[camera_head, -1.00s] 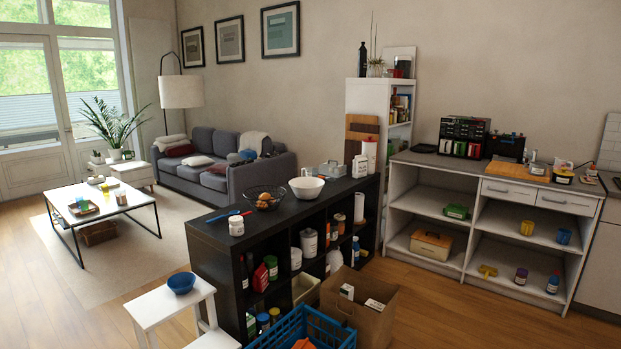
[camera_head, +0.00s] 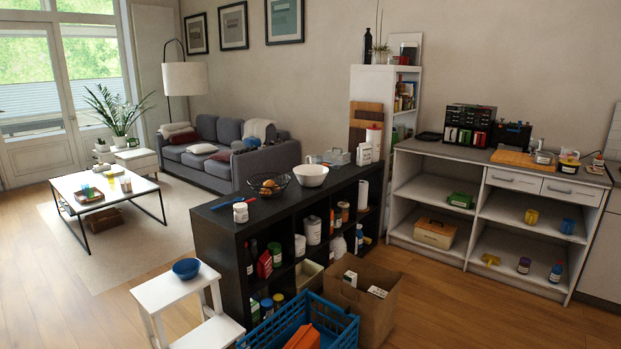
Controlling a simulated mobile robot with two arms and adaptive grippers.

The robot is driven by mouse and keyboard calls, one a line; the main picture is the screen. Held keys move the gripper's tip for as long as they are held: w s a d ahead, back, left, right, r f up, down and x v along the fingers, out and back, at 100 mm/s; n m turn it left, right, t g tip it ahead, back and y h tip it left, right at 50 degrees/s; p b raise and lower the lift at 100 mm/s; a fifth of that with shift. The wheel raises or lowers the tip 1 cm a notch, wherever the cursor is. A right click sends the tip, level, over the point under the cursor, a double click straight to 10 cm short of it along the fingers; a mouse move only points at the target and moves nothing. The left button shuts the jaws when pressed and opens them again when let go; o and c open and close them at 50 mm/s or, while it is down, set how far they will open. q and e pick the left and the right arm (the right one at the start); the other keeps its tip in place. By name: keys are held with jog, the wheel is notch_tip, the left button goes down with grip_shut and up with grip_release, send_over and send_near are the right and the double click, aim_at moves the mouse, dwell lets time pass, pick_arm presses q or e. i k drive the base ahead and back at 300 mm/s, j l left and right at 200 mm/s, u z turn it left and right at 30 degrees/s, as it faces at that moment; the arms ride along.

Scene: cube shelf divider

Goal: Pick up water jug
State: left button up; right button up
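I cannot tell for certain which thing is the water jug. A small white jug-like container (camera_head: 364,154) with a dark label stands on top of the black cube shelf (camera_head: 222,223), towards its far end. Another pale container (camera_head: 337,246) sits inside a cube of the shelf, partly shaded and too small to make out. Neither of my grippers shows in the head view.
A white bowl (camera_head: 311,177) and a wire fruit basket (camera_head: 281,189) stand on the shelf top. A blue crate (camera_head: 345,330), a cardboard bag (camera_head: 362,322) and a white step stool (camera_head: 181,294) with a blue bowl (camera_head: 186,268) stand in front. Open floor lies to the right.

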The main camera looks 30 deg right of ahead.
aim_at(316, 159)
jog(key=i+j+u, duration=0.25)
jog(key=i+u, duration=0.15)
jog(key=i, duration=0.3)
jog(key=i+u, duration=0.4)
jog(key=i, duration=0.3)
jog(key=i+j, duration=0.1)
jog(key=i, duration=1.5)
jog(key=i+j, duration=0.15)
jog(key=i, duration=0.65)
jog(key=i+z, duration=0.35)
jog(key=i, duration=0.25)
jog(key=i+z, duration=0.4)
jog(key=i, duration=0.25)
jog(key=i+j+z, duration=0.35)
jog(key=i, duration=0.25)
jog(key=i+l+z, duration=0.25)
jog(key=i+z, duration=0.25)
jog(key=i+l+z, duration=0.1)
jog(key=i+z, duration=0.4)
jog(key=i+j+z, duration=0.1)
jog(key=i+z, duration=0.85)
jog(key=i, duration=0.15)
jog(key=i+j+z, duration=0.2)
jog(key=i+z, duration=0.3)
jog(key=i, duration=0.1)
